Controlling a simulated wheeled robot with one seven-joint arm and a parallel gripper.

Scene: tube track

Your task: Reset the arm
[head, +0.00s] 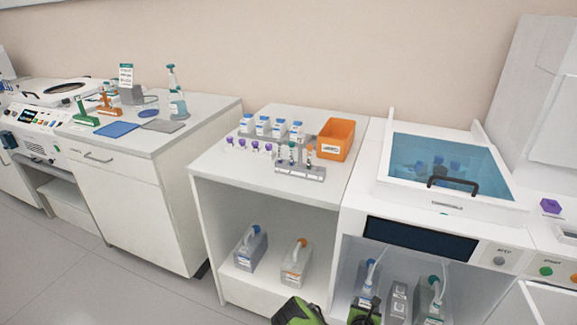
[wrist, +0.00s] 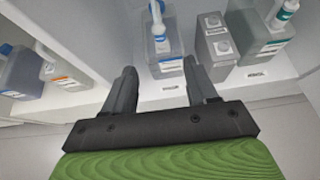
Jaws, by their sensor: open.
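My gripper (wrist: 160,92) is open and empty in the wrist view, with its two dark fingers spread apart. Its fingers point toward a low shelf with bottles, and none of them is between the fingers in a grip. In the head view, green and black parts of my arm show at the bottom edge, in front of the low cabinets. My gripper's fingertips are hard to make out there.
A counter (head: 225,165) holds several white bottles, a tube rack (head: 300,171) and an orange bin (head: 336,139). A blue-lidded machine (head: 385,195) stands to its right. Jugs (head: 296,262) stand on the lower shelves. The floor (head: 130,290) at left is clear.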

